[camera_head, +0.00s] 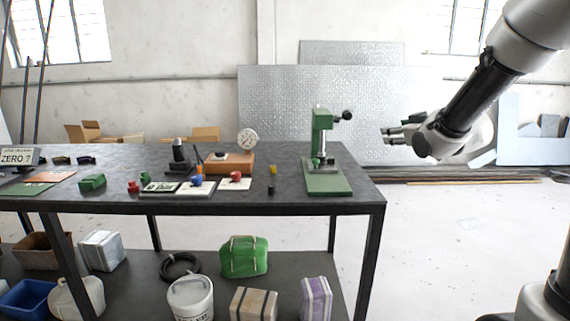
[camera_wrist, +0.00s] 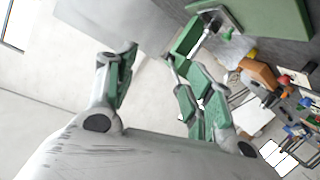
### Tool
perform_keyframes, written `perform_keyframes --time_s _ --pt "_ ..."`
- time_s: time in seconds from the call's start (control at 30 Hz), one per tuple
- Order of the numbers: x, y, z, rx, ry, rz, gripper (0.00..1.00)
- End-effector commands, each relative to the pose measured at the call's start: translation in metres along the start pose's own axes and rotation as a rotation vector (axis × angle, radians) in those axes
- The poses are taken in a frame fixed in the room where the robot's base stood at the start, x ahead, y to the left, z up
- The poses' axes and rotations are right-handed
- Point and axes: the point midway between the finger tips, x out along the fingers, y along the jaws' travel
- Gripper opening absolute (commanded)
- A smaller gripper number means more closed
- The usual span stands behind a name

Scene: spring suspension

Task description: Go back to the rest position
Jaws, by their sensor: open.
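My gripper (camera_head: 392,134) is at the right of the head view, held in the air beyond the right end of the dark workbench (camera_head: 372,197). In the wrist view my gripper (camera_wrist: 155,75) shows its two green-padded fingers spread apart with nothing between them. The green press (camera_head: 322,140) stands upright on its green base near the bench's right end, to the left of my gripper and apart from it. The press also shows in the wrist view (camera_wrist: 187,38), partly behind the right finger.
The bench top carries a brown block (camera_head: 230,163), a green block (camera_head: 92,182), a black stand (camera_head: 180,158) and several small coloured parts. A white bucket (camera_head: 191,299) and a green bundle (camera_head: 243,256) sit on the lower shelf. Floor right of the bench (camera_head: 440,240) is clear.

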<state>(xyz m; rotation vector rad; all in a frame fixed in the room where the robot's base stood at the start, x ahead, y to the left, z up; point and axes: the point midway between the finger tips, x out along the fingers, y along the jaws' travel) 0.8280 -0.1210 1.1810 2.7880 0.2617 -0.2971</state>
Motion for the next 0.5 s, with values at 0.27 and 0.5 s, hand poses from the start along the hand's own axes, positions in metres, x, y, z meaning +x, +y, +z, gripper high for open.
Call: perform_keyframes --time_s 0.27,0.5 --pt "-0.166 -0.005 0.060 0.194 -0.515 0.052 0.53" --pt "-0.301 -0.051 0.113 0.350 -0.859 0.000 0.53"
